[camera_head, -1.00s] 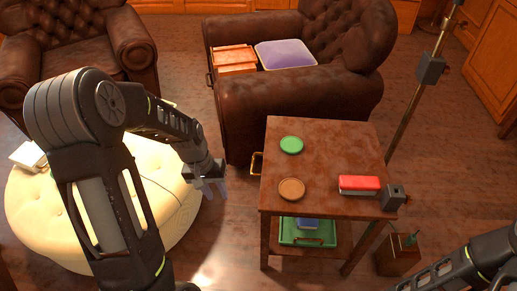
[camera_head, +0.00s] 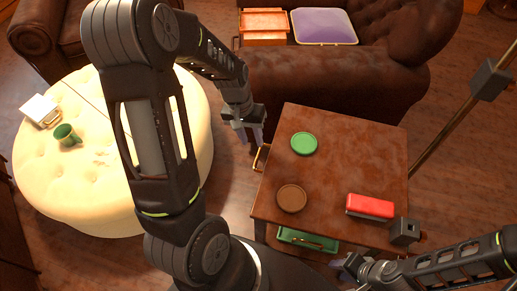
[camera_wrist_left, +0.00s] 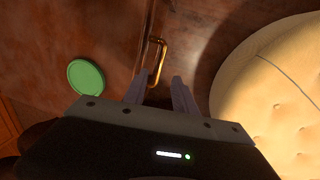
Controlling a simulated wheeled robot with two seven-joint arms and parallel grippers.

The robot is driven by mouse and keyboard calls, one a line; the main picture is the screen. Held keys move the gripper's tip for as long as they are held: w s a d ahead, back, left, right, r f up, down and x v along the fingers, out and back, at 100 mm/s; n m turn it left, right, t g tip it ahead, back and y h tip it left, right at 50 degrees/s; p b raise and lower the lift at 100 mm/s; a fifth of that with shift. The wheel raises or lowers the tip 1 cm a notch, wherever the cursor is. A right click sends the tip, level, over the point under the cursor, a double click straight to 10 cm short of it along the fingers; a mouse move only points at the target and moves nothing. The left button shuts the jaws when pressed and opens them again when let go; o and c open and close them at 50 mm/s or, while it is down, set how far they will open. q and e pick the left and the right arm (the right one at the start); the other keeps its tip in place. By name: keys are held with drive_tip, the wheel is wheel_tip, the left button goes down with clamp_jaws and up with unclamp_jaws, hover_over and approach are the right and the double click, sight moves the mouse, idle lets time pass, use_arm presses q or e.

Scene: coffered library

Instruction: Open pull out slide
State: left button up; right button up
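The small brown side table (camera_head: 340,165) has a brass pull handle (camera_head: 260,158) on its left side, near the far end. In the left wrist view the handle (camera_wrist_left: 158,62) stands out from the table edge, just ahead of my fingertips. My left gripper (camera_head: 250,138) is beside the handle, fingers apart; in the left wrist view the open fingers (camera_wrist_left: 160,88) straddle the line of the handle, with no clear contact. My right gripper (camera_head: 345,268) is low at the table's front edge; its fingers are too small to read.
A green tray (camera_head: 306,239) sits below. A cream ottoman (camera_head: 110,190) stands left, a leather armchair (camera_head: 340,75) behind.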

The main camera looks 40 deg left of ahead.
sight(257, 157)
use_arm(q)
drive_tip(key=shift+f, duration=0.1)
drive_tip(key=f, duration=0.2)
drive_tip(key=d+f+b, duration=0.1)
drive_tip(key=f, duration=0.4)
drive_tip(key=shift+w+d+f, duration=0.2)
drive_tip(key=shift+w+f, duration=0.1)
drive_tip(key=shift+c, duration=0.3)
clamp_jaws()
idle(0.9)
